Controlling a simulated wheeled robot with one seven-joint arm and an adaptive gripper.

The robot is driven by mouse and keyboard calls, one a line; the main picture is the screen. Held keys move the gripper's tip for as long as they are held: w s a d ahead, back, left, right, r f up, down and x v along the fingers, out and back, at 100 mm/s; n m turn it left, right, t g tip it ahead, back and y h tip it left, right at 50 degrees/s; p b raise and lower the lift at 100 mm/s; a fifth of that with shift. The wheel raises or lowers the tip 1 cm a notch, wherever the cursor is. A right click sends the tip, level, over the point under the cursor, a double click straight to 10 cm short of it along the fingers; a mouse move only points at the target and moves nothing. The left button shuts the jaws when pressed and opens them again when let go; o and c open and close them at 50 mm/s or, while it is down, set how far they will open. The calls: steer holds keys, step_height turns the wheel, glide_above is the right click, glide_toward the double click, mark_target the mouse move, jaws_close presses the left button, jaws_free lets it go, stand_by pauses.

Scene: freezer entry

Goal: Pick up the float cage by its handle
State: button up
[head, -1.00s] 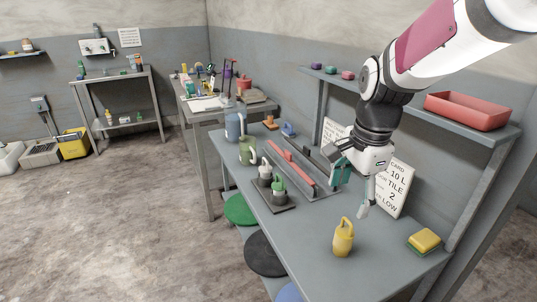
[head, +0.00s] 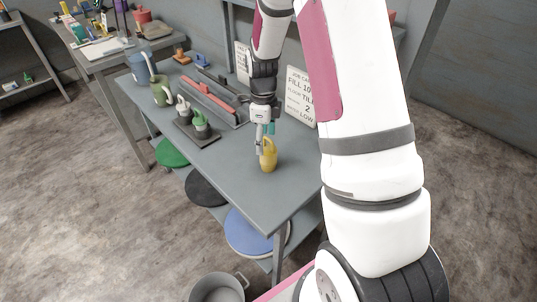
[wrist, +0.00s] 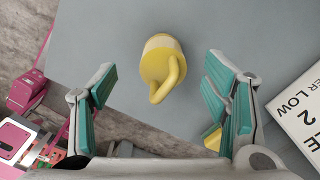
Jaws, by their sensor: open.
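A small yellow canister with a loop handle, which I take to be the float cage (head: 269,160), stands upright on the grey bench near its front end. In the wrist view the float cage (wrist: 160,55) lies between the open fingers, with its handle towards the gripper. My gripper (head: 264,139) hangs just above and beside it in the head view. In the wrist view my gripper (wrist: 160,85) is open and empty, with a gap on each side of the float cage. I cannot tell the exact height between them.
A dark tray (head: 186,130) with white and green handled pieces stands farther left, near a grey rack with a red bar (head: 208,92). A sign (head: 300,93) leans behind.

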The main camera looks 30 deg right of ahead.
mark_target(268, 161)
steer(key=shift+w+f+p, duration=0.15)
steer(key=shift+f+p, duration=0.15)
steer(key=shift+f, duration=1.35)
steer(key=shift+w+f+p, duration=0.1)
steer(key=shift+f+p, duration=0.15)
steer(key=shift+f, duration=1.35)
steer(key=c, duration=1.3)
